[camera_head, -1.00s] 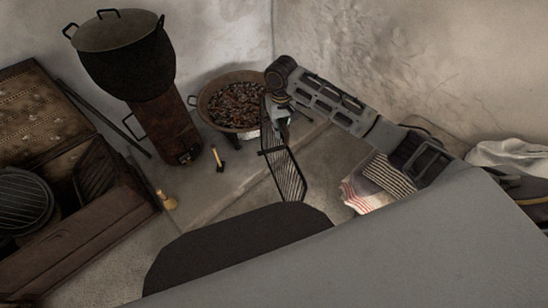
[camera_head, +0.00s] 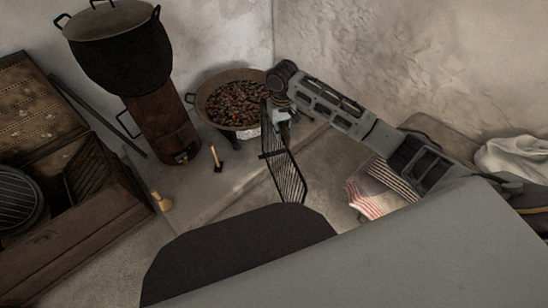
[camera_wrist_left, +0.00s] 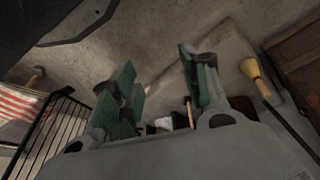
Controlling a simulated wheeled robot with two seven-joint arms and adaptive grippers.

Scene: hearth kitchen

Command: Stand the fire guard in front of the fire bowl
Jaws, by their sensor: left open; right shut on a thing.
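The fire guard (camera_head: 287,176) is a black barred panel in the head view, just right of and nearer than the fire bowl. My right gripper (camera_head: 281,115) is shut on its upper part, which it partly hides. The guard looks tilted; I cannot tell whether it touches the floor. The fire bowl (camera_head: 206,98) is a wide, rusty pan of coals in the back corner, its right rim partly behind my right wrist. In the left wrist view, my left gripper (camera_wrist_left: 160,72) is open and empty, with the guard (camera_wrist_left: 45,135) off to the left.
A black pot (camera_head: 122,58) stands on a rusty stove (camera_head: 162,130) left of the bowl. A small hammer-like tool (camera_head: 215,157) and a brush (camera_head: 161,202) are on the floor. Striped cloths (camera_head: 372,197) lie at right.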

